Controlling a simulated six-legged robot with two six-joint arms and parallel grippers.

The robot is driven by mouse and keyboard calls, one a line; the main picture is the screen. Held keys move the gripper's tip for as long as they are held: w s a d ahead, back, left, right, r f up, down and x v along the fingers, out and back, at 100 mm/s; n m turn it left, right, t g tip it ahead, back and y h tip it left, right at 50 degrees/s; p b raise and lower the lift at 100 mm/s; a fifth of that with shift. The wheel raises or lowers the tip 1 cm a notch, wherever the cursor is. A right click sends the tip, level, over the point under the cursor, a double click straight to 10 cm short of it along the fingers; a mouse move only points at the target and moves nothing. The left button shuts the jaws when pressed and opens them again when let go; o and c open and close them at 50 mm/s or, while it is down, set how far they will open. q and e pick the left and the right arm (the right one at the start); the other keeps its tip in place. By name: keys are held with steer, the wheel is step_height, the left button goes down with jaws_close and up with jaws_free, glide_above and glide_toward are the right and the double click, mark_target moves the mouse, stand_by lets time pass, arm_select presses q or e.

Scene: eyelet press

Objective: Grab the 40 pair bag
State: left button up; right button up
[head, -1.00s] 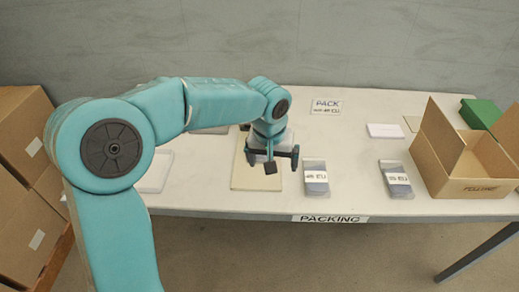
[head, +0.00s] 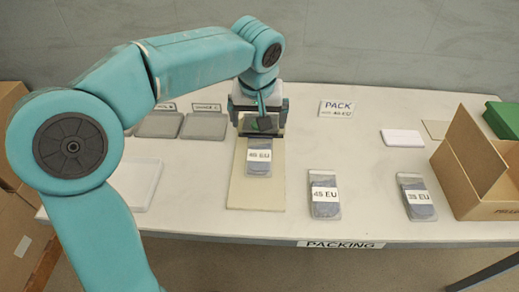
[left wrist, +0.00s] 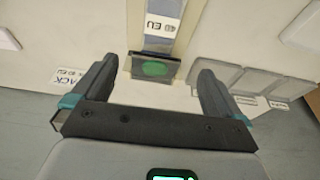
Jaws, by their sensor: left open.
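The 40 EU bag (head: 259,167) lies on a cream board, with a white label and a dark blue-grey body. In the left wrist view the bag (left wrist: 160,42) shows its label upside down and a dark header end with a green oval. My left gripper (head: 259,124) is open at the far end of the bag. In the left wrist view its fingers (left wrist: 155,74) stand apart on either side of that end, with nothing held. Whether the fingers are at the bag's height cannot be told. My right gripper is not in view.
The cream board (head: 255,202) lies under the bag. A 45 EU bag (head: 324,207) and another labelled bag (head: 416,205) lie to the right. An open carton (head: 476,172) stands at the right. Grey trays (head: 204,127) lie back left, and a PACK sign (head: 338,109) back right.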

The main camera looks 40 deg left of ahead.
arm_select(q)
steer(key=b, duration=0.2)
glide_above(259, 153)
steer(key=s+d, duration=0.1)
steer(key=s, duration=0.1)
steer(key=x, duration=0.3)
steer(key=s+d+x, duration=0.1)
steer(key=x, duration=0.5)
steer(key=shift+s+d+f, duration=0.15)
steer(key=shift+s+f, duration=0.1)
steer(key=shift+f, duration=0.4)
steer(key=x, duration=0.6)
steer(key=shift+b, duration=0.4)
steer(key=shift+s+r, duration=0.1)
steer(key=c, duration=1)
steer(key=shift+c, duration=0.6)
steer(key=shift+r, duration=0.15)
